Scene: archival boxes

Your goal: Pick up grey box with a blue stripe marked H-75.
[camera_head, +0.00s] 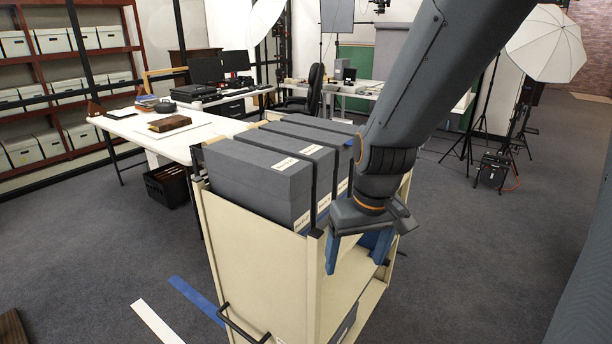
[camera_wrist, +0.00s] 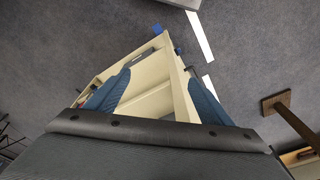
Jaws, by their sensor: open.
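Several grey boxes (camera_head: 255,178) with white labels stand in a row on top of the cream cart (camera_head: 265,270). The label writing is too small to read, so I cannot tell which is H-75. A small blue patch (camera_head: 350,142) shows near the right end of the row, partly behind my arm; I cannot tell whether it is a stripe. My gripper (camera_head: 358,252) points down, open and empty, beside the cart's right front end, its fingers below the box tops. In the wrist view my gripper (camera_wrist: 160,78) has its blue fingers spread over the cart (camera_wrist: 150,105).
A dark grey object (camera_head: 343,325) sits low in the cart. A black handle (camera_head: 240,325) sticks out at the cart's front. A white table (camera_head: 150,125) stands behind left. Floor at right is clear up to the light stands (camera_head: 480,130).

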